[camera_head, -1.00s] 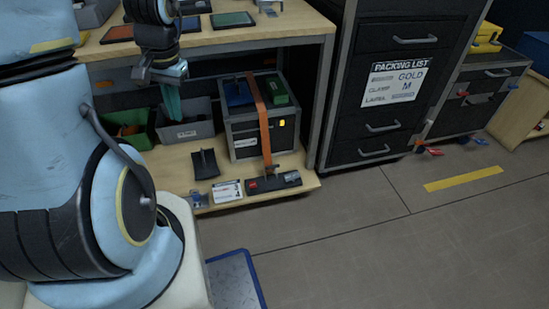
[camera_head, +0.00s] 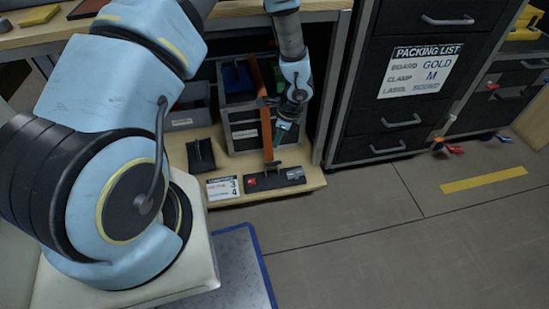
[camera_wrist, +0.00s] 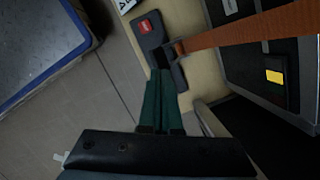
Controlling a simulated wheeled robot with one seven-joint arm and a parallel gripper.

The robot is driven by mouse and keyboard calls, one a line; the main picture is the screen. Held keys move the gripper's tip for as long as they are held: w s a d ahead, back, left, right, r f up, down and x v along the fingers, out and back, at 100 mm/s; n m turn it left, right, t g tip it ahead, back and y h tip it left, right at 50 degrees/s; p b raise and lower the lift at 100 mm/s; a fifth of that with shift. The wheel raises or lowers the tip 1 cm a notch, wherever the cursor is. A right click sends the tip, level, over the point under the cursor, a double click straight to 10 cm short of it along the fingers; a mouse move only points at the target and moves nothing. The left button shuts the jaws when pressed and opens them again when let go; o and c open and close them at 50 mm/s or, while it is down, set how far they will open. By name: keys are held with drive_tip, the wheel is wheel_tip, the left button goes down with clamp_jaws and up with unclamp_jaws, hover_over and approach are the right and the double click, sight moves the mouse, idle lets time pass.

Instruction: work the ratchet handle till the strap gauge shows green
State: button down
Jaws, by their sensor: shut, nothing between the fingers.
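The orange strap (camera_head: 267,120) runs down the front of a dark case (camera_head: 243,125) to a low black ratchet unit (camera_head: 262,181) on the lower shelf. The unit has a red label; it also shows in the wrist view (camera_wrist: 148,36). A dark upright part at the strap's lower end looks like the ratchet handle (camera_wrist: 163,57). My gripper (camera_head: 281,142) points down just right of the strap; its green fingers are together and empty. In the wrist view the fingertips (camera_wrist: 162,76) appear close to that part; contact is unclear. A yellow patch (camera_wrist: 275,77), possibly the gauge, shows on the case.
A dark stand (camera_head: 201,156) and a white number card (camera_head: 222,187) are left of the ratchet unit. The tabletop edge (camera_head: 230,20) overhangs the shelf. A dark drawer cabinet (camera_head: 385,95) stands close on the right.

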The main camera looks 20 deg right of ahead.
sight(273, 163)
drive_tip(key=shift+s+d+f+m, duration=0.2)
drive_tip(key=shift+d+f+m, duration=0.2)
drive_tip(key=shift+d+f, duration=0.5)
drive_tip(key=shift+a+f, duration=0.15)
drive_tip(key=b+x, duration=0.5)
drive_tip(key=x, duration=0.1)
drive_tip(key=shift+w+f, duration=0.1)
drive_tip(key=shift+f, duration=0.15)
drive_tip(key=shift+w+a+f, duration=0.15)
drive_tip(key=shift+a, duration=0.1)
drive_tip(key=shift+w, duration=0.1)
drive_tip(key=shift+f, duration=0.15)
wheel_tip(273, 163, down, 4)
drive_tip(key=b, duration=0.4)
drive_tip(key=shift+d+f, duration=0.1)
drive_tip(key=shift+f, duration=0.05)
drive_tip(key=shift+s, duration=0.2)
